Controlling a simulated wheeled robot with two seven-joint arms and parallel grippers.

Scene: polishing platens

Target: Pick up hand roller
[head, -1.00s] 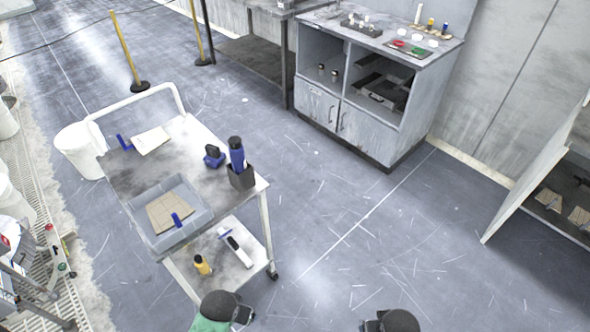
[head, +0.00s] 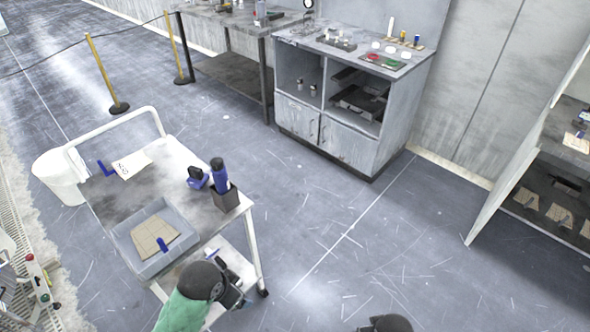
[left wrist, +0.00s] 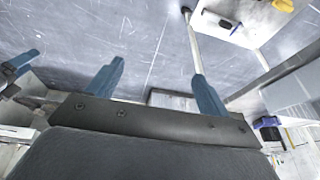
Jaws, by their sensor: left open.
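No item is plainly recognisable as the hand roller. A small blue-and-dark tool (head: 197,178) stands on the cart top beside the black holder and may be it. A blue-and-dark item (left wrist: 268,122) also shows at the right of the left wrist view. My left gripper (head: 236,292) is beside the cart's near right corner, partly over the lower shelf. In the left wrist view its blue fingers (left wrist: 158,70) are apart with nothing between them. Of my right arm, a dark part shows at the head view's bottom edge; its jaws are unclear.
The cart top (head: 185,215) holds a grey tray (head: 125,235) with a tan pad, a white sheet (head: 133,165), and a blue bottle (head: 218,170) in a black holder (head: 225,197). A white bin (head: 58,178) stands left. The floor right of the cart is clear.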

